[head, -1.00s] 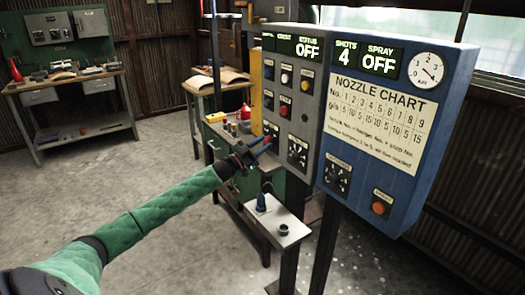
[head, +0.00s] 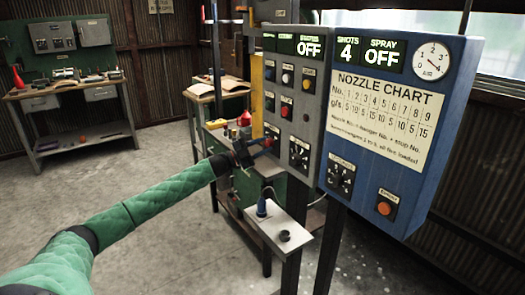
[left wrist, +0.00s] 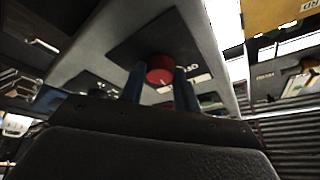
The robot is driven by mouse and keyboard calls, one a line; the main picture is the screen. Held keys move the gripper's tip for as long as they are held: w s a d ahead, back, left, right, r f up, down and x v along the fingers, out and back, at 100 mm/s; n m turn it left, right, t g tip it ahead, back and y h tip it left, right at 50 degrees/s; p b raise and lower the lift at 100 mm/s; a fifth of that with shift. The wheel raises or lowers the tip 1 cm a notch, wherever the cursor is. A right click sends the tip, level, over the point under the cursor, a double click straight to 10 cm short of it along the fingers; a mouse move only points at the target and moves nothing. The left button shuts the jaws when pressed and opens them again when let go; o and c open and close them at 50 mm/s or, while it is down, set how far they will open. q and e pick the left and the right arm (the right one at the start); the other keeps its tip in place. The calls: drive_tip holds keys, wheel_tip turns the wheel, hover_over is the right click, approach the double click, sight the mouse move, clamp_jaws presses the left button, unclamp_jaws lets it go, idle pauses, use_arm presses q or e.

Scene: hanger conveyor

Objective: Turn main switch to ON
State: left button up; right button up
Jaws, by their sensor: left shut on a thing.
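The main switch is a red round knob (left wrist: 160,69) on a dark plate on the grey control panel (head: 296,75). In the left wrist view it sits between the two blue fingers of my left gripper (left wrist: 161,88), which is shut on it. A pale mark shows on the knob's face; its exact setting is too small to tell. In the head view my left gripper (head: 265,143) reaches the lower left edge of the grey panel and mostly hides the knob. The status display (head: 309,48) reads OFF. My right gripper is not in view.
A blue panel (head: 408,125) with a nozzle chart, SPRAY OFF display and orange button stands right of the grey one. A small shelf (head: 278,233) with a blue cone-shaped item sits below my left gripper. A workbench (head: 68,95) stands far left; the floor between is clear.

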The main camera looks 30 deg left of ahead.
use_arm(q)
drive_tip(key=m+g, duration=0.1)
drive_tip(key=m, duration=0.1)
drive_tip(key=m+b, duration=0.1)
drive_tip(key=m, duration=0.1)
drive_tip(key=shift+a+r+g+h, duration=0.1)
drive_tip(key=shift+a+g+h, duration=0.05)
drive_tip(key=shift+g+h, duration=0.25)
drive_tip(key=shift+r+m+g+b, duration=0.1)
drive_tip(key=shift+m+g+b, duration=0.45)
drive_tip(key=shift+m, duration=0.95)
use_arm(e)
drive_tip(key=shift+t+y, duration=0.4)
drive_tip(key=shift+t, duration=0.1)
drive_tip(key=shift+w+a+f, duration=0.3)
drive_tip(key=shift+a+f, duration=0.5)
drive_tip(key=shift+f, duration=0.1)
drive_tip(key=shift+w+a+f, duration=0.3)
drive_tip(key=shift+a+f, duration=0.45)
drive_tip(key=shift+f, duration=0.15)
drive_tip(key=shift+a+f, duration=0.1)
use_arm(q)
drive_tip(key=o, duration=1)
drive_tip(key=shift+c, duration=0.2)
drive_tip(key=shift+a, duration=0.1)
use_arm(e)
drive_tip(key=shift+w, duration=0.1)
